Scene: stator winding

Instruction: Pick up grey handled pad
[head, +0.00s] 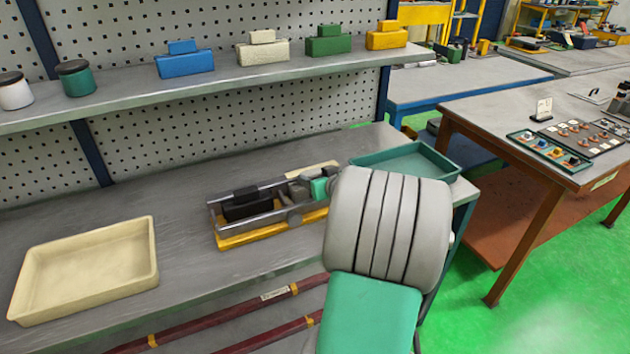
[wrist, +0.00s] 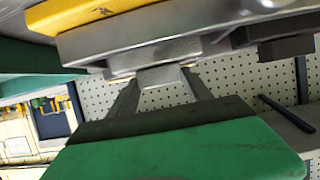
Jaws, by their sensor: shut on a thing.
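The grey handled pad (wrist: 160,52) shows in the wrist view, which looks upside down. Its small handle block sits between the two fingertips of my gripper (wrist: 157,76), which is shut on it. The pad lies at or in a metal-railed fixture with a yellow base (wrist: 85,12); whether it is lifted clear I cannot tell. In the head view the fixture's yellow base (head: 250,238) is on the bench, and my gripper (head: 293,197) is over its right end. The pad is mostly hidden there by the fingers and rails.
A black handled pad (head: 246,205) sits in the fixture's left part. A cream tray (head: 150,265) is at the bench's left front, a green tray (head: 446,164) at its right end. Blue (head: 186,64), pale speckled (head: 262,52), green (head: 328,45) and yellow (head: 386,40) pads stand on the shelf.

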